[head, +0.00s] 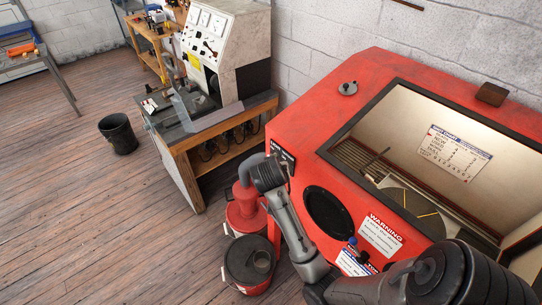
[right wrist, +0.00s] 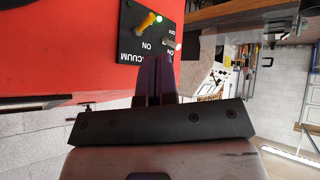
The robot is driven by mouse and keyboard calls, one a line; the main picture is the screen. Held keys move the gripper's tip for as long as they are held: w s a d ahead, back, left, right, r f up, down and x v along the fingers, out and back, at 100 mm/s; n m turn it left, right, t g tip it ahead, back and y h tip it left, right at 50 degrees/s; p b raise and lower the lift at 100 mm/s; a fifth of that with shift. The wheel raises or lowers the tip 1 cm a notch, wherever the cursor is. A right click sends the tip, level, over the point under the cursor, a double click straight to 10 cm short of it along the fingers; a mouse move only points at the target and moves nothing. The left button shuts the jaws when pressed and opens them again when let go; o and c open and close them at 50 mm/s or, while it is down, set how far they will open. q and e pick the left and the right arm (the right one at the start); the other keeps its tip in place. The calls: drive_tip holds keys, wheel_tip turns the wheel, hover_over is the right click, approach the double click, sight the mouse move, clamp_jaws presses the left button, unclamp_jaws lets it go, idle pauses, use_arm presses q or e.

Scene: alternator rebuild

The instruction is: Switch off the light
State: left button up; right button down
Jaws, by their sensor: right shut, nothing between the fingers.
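The red cabinet (head: 300,125) has a window, and its inside is brightly lit. A small black switch panel (head: 281,157) is on its side. In the right wrist view the panel (right wrist: 128,35) appears upside down, with "VACUUM" and "ON" lettering, a yellow toggle (right wrist: 148,22) and a second, grey toggle (right wrist: 168,43), each near a green lamp. My left gripper is not in view.
A workbench (head: 195,135) with a grey test machine (head: 228,40) stands left of the cabinet. Red buckets (head: 247,262) stand on the floor below my right arm. A black bin (head: 118,134) is further left. The wooden floor at left is mostly clear.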

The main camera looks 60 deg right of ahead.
drive_tip(key=w+d+r+m+g+b, duration=0.1)
drive_tip(key=d+m, duration=0.2)
drive_tip(key=w+d+r+m+g+y+b, duration=0.1)
drive_tip(key=d+r+m+b, duration=0.1)
drive_tip(key=d, duration=0.1)
drive_tip(key=w+d+r+m+y+b, duration=0.1)
drive_tip(key=d+m, duration=0.2)
drive_tip(key=shift+w+d+r+m+g, duration=0.15)
drive_tip(key=shift+d+r+m+g, duration=0.15)
drive_tip(key=shift+d+r+g, duration=0.1)
drive_tip(key=shift+w+d+r+m+y+b, duration=0.15)
drive_tip(key=shift+w+d+m+y+b, duration=0.1)
drive_tip(key=shift+m+y+b, duration=0.25)
drive_tip(key=shift+w+a+r+m+y+b, duration=0.15)
drive_tip(key=shift+w+r+m+y+b, duration=0.2)
drive_tip(key=shift+w+m+y+b, duration=0.4)
drive_tip(key=shift+w+a+r+m+y+b, duration=0.25)
drive_tip(key=shift+w+a+r+y+b, duration=0.3)
drive_tip(key=shift+w+r+y, duration=0.4)
drive_tip(key=shift+f, duration=0.15)
